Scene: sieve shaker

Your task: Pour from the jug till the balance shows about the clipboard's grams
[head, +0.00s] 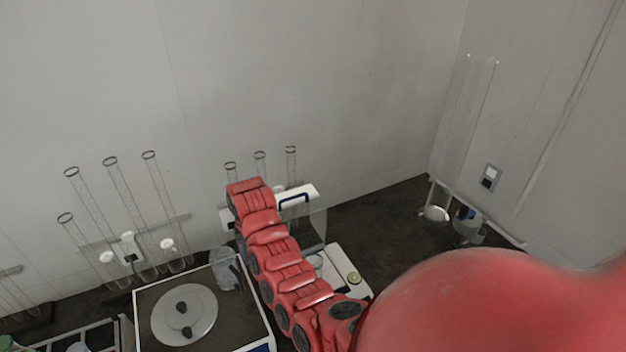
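A white balance with a clear glass shield stands in the middle, partly hidden behind a red segmented arm of mine. Its white base (352,266) has a small round green spot, and a clear vessel (316,262) seems to stand on it. I cannot read a display. A translucent grey vessel (227,272), possibly the jug, stands left of my arm; my arm is close to it in the picture, and I cannot tell whether they touch. No clipboard can be made out clearly. Neither gripper's fingers show.
A framed tray (142,320) with a round grey lid (184,314) is at lower left. Several tall glass tubes (128,195) stand behind it along the wall. A wall shelf (500,230) with small vessels is at right.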

